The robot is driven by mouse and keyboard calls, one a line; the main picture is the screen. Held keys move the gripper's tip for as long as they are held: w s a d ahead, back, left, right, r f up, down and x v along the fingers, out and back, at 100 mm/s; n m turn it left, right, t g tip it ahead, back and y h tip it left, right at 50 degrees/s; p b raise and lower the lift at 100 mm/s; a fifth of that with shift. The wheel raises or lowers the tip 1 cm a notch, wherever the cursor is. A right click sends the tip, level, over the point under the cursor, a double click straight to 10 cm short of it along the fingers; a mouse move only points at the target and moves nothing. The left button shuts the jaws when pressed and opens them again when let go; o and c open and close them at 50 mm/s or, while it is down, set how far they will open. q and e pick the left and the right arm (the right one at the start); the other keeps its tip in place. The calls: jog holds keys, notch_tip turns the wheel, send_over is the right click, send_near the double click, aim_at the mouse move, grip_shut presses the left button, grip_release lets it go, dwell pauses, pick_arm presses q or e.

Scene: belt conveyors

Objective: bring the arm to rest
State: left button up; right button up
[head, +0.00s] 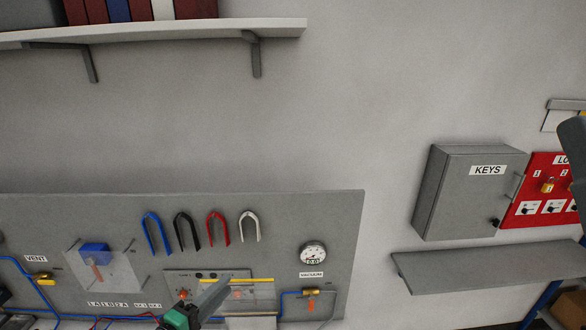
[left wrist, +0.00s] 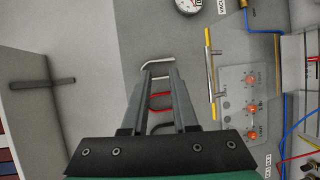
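My left gripper (head: 222,288) shows at the bottom of the head view, in front of the grey panel (head: 100,215). In the left wrist view, the two dark fingers of my left gripper (left wrist: 160,74) stand apart with a gap between them. Nothing is held in that gap; the red hook (left wrist: 160,95) and the white hook (left wrist: 157,64) on the panel show behind it. A dark part, which looks like my right arm, cuts in at the right edge of the head view. My right gripper is not visible.
Blue, black, red and white hooks hang on the panel near a vacuum gauge (head: 312,253). A shelf (head: 180,30) with binders is above. A grey key box (head: 470,195), a red lock board (head: 538,215) and a ledge (head: 480,268) are at right. The wall between is bare.

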pick_arm(q)
jog(key=s+d+r+m+t+h, duration=0.1)
jog(key=s+d+r+m+t, duration=0.15)
jog(key=r, duration=0.95)
jog(key=s+d+r+m+t, duration=0.2)
jog(key=r+m+t, duration=0.15)
jog(key=r, duration=0.75)
jog(key=s+a+r+m+t+y, duration=0.2)
jog(key=s+r+m+t, duration=0.1)
jog(key=s+r, duration=0.4)
jog(key=s+a+r+m+t+y, duration=0.2)
jog(key=s+r+m, duration=0.3)
jog(key=s+r, duration=0.3)
jog(key=shift+s+a+r+m+t+y, duration=0.3)
jog(key=shift+a+r+m+t+y, duration=0.1)
jog(key=shift+a+r+t, duration=0.25)
jog(key=shift+d+f, duration=0.1)
jog(key=shift+f, duration=0.05)
notch_tip(320, 180, down, 35)
jog(key=b, duration=3.5)
